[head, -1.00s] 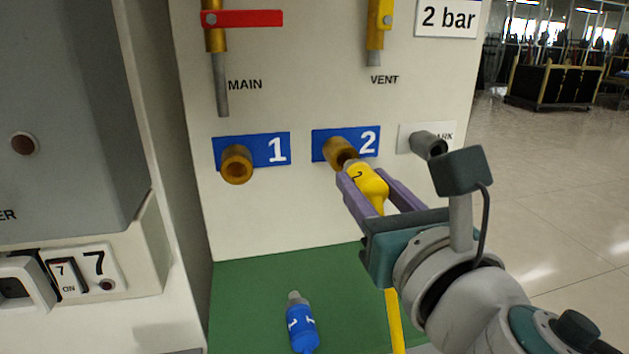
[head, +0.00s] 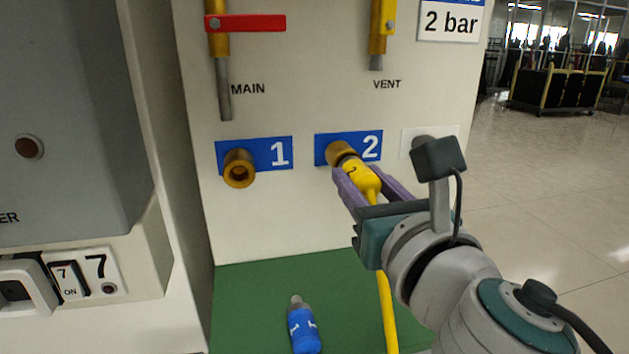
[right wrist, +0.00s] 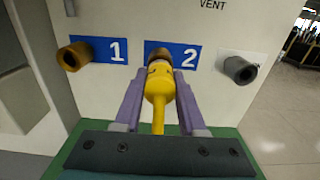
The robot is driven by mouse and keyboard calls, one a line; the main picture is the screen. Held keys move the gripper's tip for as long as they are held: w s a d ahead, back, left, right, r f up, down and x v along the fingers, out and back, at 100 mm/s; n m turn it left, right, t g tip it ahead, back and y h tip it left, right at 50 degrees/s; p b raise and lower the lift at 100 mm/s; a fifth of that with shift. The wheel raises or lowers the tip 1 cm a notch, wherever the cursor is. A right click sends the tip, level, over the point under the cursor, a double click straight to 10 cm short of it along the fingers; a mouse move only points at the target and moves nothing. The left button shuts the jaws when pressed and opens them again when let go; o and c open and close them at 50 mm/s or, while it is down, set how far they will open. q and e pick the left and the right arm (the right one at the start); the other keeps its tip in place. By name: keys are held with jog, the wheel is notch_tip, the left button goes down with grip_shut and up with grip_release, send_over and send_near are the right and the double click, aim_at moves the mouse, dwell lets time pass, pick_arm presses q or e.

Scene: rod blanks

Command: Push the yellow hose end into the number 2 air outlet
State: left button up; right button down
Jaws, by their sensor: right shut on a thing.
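My right gripper (head: 364,186) is shut on the yellow hose end (head: 359,177), its purple fingers on either side of it. The hose end points up and away at the brass number 2 air outlet (head: 340,152), beside the blue "2" label. Its front is at the mouth of the outlet; in the right wrist view the yellow hose end (right wrist: 159,80) lines up with the outlet (right wrist: 161,55) and covers part of it. I cannot tell how deep it sits. The yellow hose hangs down below the gripper. My left gripper is not in view.
The brass number 1 outlet (head: 239,168) is empty at the left. The grey park holder (right wrist: 240,70) is at the right. A blue hose end (head: 304,328) lies on the green surface (head: 250,290). A red-handled valve (head: 245,22) is above outlet 1.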

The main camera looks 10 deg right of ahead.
jog(key=shift+w, duration=0.35)
jog(key=shift+c, duration=2)
grip_release()
jog(key=shift+w, duration=0.15)
jog(key=shift+s, duration=0.25)
jog(key=s, duration=0.8)
jog(key=shift+s+d, duration=0.15)
jog(key=shift+s, duration=0.6)
